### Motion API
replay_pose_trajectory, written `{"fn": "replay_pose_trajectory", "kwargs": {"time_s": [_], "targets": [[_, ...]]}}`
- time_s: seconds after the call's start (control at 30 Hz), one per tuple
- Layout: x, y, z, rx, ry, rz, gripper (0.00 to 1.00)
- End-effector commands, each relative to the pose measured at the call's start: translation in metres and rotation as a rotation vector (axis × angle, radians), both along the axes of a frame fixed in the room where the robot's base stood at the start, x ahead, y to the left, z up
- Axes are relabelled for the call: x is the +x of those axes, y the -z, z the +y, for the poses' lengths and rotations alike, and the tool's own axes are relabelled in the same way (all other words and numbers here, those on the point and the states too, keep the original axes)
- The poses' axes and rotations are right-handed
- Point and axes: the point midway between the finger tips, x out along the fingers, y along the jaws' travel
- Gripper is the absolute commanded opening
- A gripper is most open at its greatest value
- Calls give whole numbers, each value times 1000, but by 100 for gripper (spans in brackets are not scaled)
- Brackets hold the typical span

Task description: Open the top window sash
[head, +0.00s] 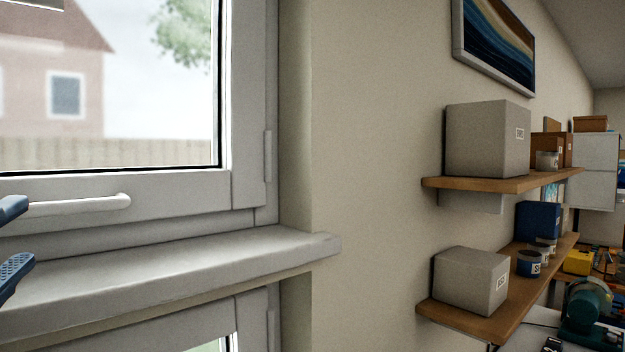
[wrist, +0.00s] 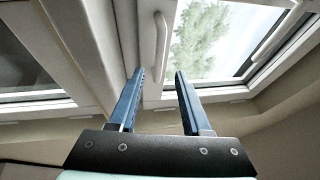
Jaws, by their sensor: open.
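The top window sash (head: 180,188) fills the upper left of the head view, its pale frame looking flush with the surround. A white bar handle (head: 80,204) runs level along its bottom rail; it also shows in the wrist view (wrist: 161,50), upright in the picture. My gripper (head: 28,232) has two blue fingers at the left edge of the head view, one near the handle's height and one lower. In the wrist view my gripper (wrist: 159,73) is open and empty, with the handle beyond the gap between the fingertips. I see no clear contact.
A deep sill-like ledge (head: 200,262) juts out below the top sash, above a lower window (head: 130,325). To the right, wall shelves (head: 500,184) hold a grey box (head: 487,140), other boxes and cans. The wall between window and shelves is bare.

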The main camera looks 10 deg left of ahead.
Motion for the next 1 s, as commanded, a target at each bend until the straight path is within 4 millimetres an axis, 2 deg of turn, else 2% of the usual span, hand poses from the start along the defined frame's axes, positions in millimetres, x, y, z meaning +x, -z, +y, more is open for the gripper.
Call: {"fn": "replay_pose_trajectory", "kwargs": {"time_s": [0.03,0.2,0.4,0.6,0.83,0.87,1.0], "targets": [[12,-4,4,-4,4,5,48],[43,-10,20,-5,3,4,48],[68,-14,33,-2,2,1,48],[77,-14,38,-1,1,0,48],[77,-14,38,0,1,-1,48],[77,-14,38,0,1,-1,47],[77,-14,38,0,1,-1,21]]}}
